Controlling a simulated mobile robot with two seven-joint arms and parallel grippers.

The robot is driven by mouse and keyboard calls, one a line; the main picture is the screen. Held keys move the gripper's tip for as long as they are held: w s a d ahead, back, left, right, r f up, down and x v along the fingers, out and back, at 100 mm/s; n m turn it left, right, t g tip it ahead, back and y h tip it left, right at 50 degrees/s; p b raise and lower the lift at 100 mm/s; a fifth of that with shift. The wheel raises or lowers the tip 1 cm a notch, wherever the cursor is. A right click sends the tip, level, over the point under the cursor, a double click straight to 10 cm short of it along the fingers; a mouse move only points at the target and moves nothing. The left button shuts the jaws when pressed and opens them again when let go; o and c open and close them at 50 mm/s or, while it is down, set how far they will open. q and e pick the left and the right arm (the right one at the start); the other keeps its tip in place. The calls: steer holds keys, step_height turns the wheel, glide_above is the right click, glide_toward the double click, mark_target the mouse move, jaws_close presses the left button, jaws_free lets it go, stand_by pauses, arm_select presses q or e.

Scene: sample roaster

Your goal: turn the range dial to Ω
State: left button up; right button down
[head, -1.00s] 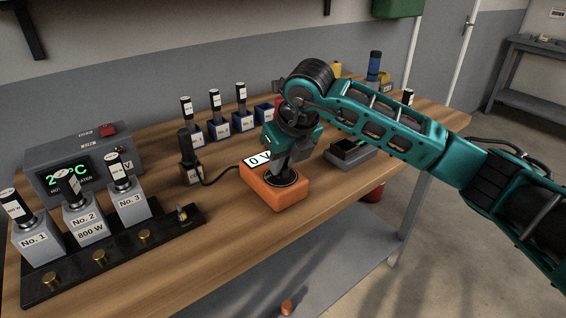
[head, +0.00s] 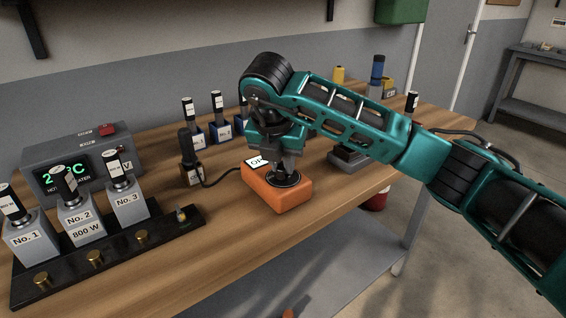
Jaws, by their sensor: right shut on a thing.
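The orange meter (head: 272,201) lies on the wooden bench, right of centre in the head view. Its small white display (head: 256,161) is partly covered by my right gripper; the letters I can see look like "OF". The black round range dial (head: 283,182) sits on the meter's top face. My right gripper (head: 284,173) points down and is shut on the dial. The marks around the dial are too small or hidden to read. My left gripper is not in view.
A black cable runs from the meter to a dark probe in a holder (head: 191,172). A grey heater box (head: 82,167) and a black rack (head: 110,255) with several labelled grey blocks stand at left. Blue blocks (head: 222,132) stand behind. The bench front beside the meter is clear.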

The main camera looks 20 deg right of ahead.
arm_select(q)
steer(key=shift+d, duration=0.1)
arm_select(e)
steer(key=shift+m, duration=0.6)
steer(key=c, duration=1.1)
jaws_free()
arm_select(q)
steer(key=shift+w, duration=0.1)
arm_select(e)
steer(key=shift+o, duration=0.2)
arm_select(q)
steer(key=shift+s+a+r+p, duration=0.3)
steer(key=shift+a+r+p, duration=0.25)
steer(key=shift+p, duration=0.65)
arm_select(e)
steer(key=v, duration=1.3)
steer(key=shift+w+a, duration=0.15)
steer(key=shift+w, duration=0.05)
steer(key=shift+f, duration=0.1)
